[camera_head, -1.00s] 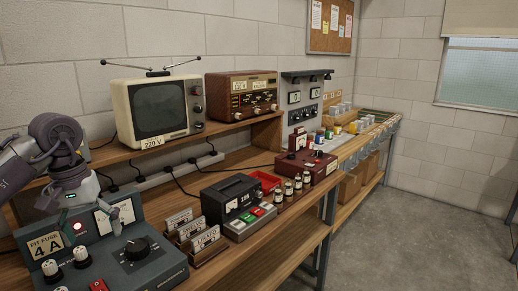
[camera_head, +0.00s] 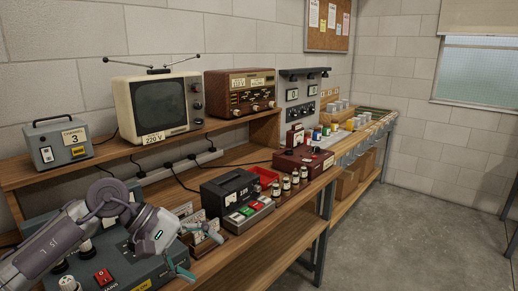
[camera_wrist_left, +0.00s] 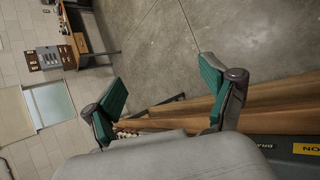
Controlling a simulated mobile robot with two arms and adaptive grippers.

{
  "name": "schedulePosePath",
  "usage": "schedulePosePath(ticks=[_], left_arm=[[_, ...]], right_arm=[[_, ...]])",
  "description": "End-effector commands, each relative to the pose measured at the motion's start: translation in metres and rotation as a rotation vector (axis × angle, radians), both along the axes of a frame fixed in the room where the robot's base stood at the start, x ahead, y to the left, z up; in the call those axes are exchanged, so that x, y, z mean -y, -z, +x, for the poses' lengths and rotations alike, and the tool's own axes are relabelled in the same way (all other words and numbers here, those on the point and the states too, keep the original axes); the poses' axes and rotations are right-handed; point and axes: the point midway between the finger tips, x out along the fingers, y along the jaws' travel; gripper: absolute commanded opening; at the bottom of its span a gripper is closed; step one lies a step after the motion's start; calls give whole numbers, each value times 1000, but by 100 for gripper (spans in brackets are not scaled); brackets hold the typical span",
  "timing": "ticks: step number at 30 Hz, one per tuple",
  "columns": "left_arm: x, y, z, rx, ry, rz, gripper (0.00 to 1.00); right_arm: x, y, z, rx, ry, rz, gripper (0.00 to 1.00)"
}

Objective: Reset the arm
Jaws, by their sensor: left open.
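My left arm (camera_head: 50,245) comes in from the lower left and reaches over the grey control panel (camera_head: 120,270) at the front of the bench. My left gripper (camera_head: 198,252) is open with teal fingertips, at the panel's right end and in front of the small card holders (camera_head: 207,238). In the left wrist view the two teal finger pads (camera_wrist_left: 160,88) stand wide apart with nothing between them. That view looks past the bench edge to the floor. My right gripper is not in view.
A black meter (camera_head: 230,190) with coloured buttons, small bottles (camera_head: 287,184) and a red-brown device (camera_head: 303,162) stand along the bench. Floor (camera_head: 380,235) at right is clear.

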Motion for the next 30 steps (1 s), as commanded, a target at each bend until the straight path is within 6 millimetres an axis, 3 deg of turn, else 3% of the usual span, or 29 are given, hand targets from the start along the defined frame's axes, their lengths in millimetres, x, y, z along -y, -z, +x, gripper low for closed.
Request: schedulePosePath(ticks=[1, 3, 6, 8, 11, 13, 16, 18, 19, 22, 24, 27, 30], left_arm=[[35, 0, -12, -82, -34, -158, 84], [75, -16, -24, -236, -118, -414, 84], [104, -48, -31, -518, -259, -774, 84], [107, -65, -29, -717, -351, -981, 84], [89, -79, -16, -1083, -513, -1313, 84], [63, -72, -2, -1355, -634, -1536, 84], [19, -36, 12, -1754, -816, -1847, 84], [-13, 5, 12, -2027, -949, -2063, 84], [-25, 25, 10, 2064, 976, 2083, 84], [-57, 91, -13, 1770, 865, 1769, 84], [-72, 135, -38, 1569, 797, 1588, 84], [-86, 187, -82, 1308, 717, 1383, 84], [-92, 221, -122, 1110, 660, 1244, 84]], right_arm=[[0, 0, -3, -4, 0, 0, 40], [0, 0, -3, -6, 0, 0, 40], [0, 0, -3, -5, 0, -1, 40], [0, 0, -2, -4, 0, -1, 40], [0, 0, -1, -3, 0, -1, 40], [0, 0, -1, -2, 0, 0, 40], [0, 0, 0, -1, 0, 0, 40], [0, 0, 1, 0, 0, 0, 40], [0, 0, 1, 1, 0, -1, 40], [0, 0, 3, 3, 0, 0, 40], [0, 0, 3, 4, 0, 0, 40], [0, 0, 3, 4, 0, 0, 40], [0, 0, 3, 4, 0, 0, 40]])
